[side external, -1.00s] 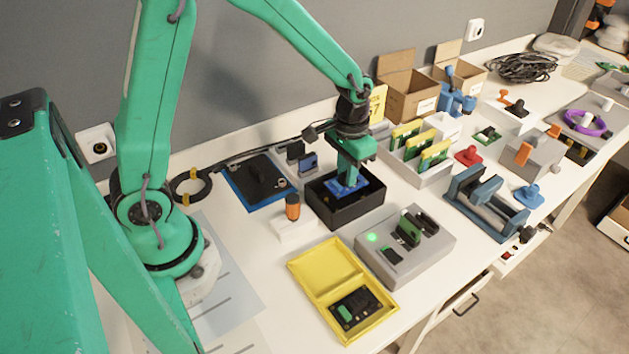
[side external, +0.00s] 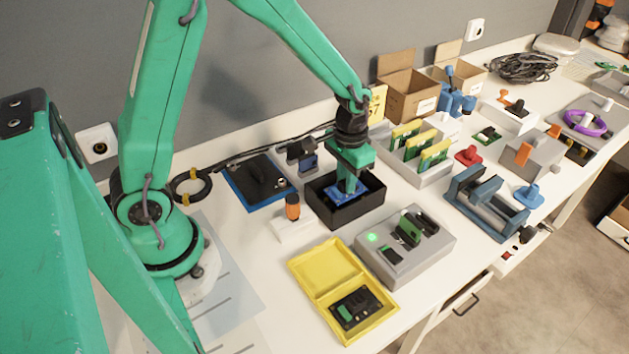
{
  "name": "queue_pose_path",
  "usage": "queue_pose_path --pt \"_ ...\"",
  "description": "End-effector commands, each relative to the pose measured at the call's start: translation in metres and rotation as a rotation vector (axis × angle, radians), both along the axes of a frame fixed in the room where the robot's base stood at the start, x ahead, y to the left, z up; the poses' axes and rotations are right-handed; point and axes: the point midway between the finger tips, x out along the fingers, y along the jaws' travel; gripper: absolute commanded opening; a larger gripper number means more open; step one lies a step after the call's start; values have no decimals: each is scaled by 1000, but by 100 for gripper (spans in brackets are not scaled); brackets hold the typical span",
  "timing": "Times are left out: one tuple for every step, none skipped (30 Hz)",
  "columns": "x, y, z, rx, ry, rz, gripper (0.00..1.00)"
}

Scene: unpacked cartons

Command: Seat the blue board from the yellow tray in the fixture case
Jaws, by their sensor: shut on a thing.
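The blue board (side external: 339,194) is inside the walls of the black open-topped case (side external: 349,216), which I take as the fixture case. My gripper (side external: 348,184) points down into the case and is shut on the blue board. The fingertips and the board's underside are hard to see, so I cannot tell whether the board rests on the case floor. The yellow tray (side external: 320,273) lies open at the front. A dark board with a green part (side external: 353,307) is in its near half.
A grey device with a green light (side external: 405,262) stands right of the yellow tray. A white rack of green-and-yellow boards (side external: 420,164) is behind right. A blue-edged black mat (side external: 257,180) lies behind left.

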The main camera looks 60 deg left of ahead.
Motion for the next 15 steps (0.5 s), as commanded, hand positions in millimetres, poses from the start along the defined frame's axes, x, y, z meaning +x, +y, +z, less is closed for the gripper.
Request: queue_pose_path --pt "0 0 -1 0 1 0 0" --pt "0 0 -2 0 1 0 0" --pt "0 0 -3 0 2 0 0" --pt "0 0 -4 0 2 0 0" --pt "0 0 -4 0 2 0 0" --pt "0 0 -5 0 2 0 0" --pt "0 0 -6 0 2 0 0" --pt "0 0 -6 0 2 0 0" --pt "0 0 -7 0 1 0 0" --pt "0 0 -8 0 1 0 0" --pt "0 0 -8 0 1 0 0" --pt "0 0 -9 0 0 0 0" --pt "0 0 -10 0 0 0 0" --pt "0 0 -10 0 0 0 0" --pt "0 0 -11 0 0 0 0"
